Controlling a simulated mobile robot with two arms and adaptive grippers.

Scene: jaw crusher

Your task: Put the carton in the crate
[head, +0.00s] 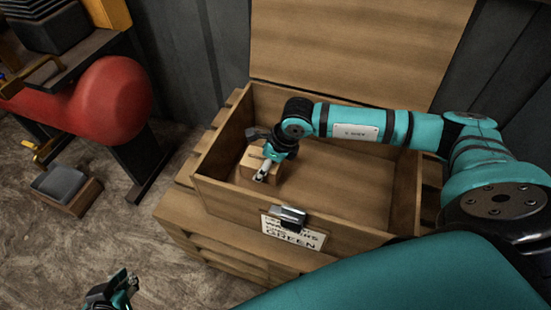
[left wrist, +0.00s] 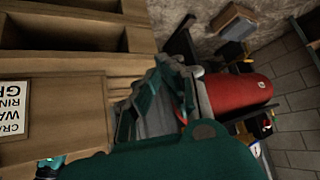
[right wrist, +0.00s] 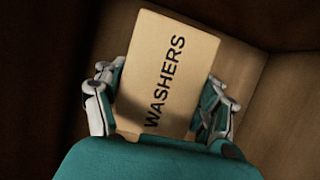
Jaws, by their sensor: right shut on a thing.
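The carton (head: 250,160) is a small tan box inside the open wooden crate (head: 230,200), near its left end. In the right wrist view, the carton (right wrist: 170,70) shows the word WASHERS. My right gripper (head: 267,165) reaches down into the crate and is shut on the carton, with one finger on each side (right wrist: 160,100). I cannot tell whether the carton touches the crate floor. My left gripper (head: 122,285) is low at the left, outside the crate and away from the carton. It also shows in the left wrist view (left wrist: 168,75), where its opening is unclear.
The crate's lid (head: 350,45) stands raised at the back. A latch (head: 288,216) and a label (head: 293,233) are on its front. A red machine part (head: 100,100) and a small box with a grey block (head: 62,185) are at the left. Bare floor lies between.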

